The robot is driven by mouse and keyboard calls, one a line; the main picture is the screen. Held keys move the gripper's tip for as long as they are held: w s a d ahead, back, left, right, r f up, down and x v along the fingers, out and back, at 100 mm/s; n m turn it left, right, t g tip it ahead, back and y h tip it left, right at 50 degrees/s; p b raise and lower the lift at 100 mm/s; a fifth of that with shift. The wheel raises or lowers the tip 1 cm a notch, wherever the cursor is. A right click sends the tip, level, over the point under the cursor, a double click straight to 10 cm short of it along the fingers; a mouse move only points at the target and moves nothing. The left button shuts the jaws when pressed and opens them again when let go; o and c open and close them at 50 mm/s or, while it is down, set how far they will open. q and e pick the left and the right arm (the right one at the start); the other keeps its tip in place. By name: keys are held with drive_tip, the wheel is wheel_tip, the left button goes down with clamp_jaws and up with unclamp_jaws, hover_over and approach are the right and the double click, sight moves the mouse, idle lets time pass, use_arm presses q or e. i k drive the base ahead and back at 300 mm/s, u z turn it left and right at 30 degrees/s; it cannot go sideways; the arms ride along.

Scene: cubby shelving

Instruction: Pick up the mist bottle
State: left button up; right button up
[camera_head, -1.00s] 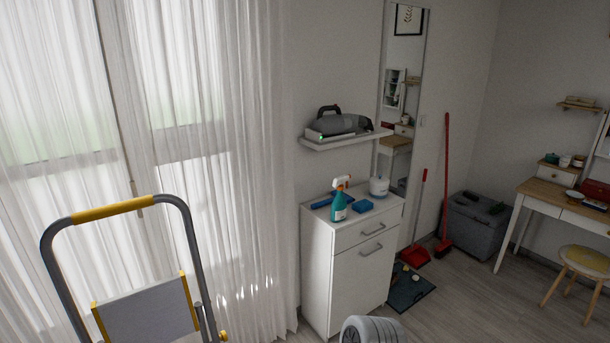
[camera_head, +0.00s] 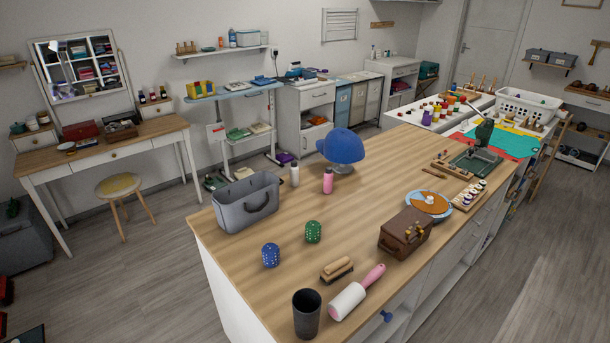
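No mist bottle can be named for certain in this view. On the wooden-topped island stand a small white bottle (camera_head: 294,175) and a pink bottle with a dark cap (camera_head: 328,181). Both are upright, between a grey tote basket (camera_head: 246,203) and a blue cap on a stand (camera_head: 343,147). Their labels and nozzles are too small to make out. Neither of my grippers is in view.
The island top (camera_head: 385,175) also holds two dice (camera_head: 271,255), a brush (camera_head: 337,269), a black cup (camera_head: 307,313), a lint roller (camera_head: 347,301) and a brown case (camera_head: 405,233). A stool (camera_head: 119,186) stands by the desk (camera_head: 110,152). Grey floor lies left of the island.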

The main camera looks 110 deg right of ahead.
sight(295, 170)
drive_tip(key=z, duration=1.5)
drive_tip(key=i, duration=2.65)
drive_tip(key=z, duration=2.55)
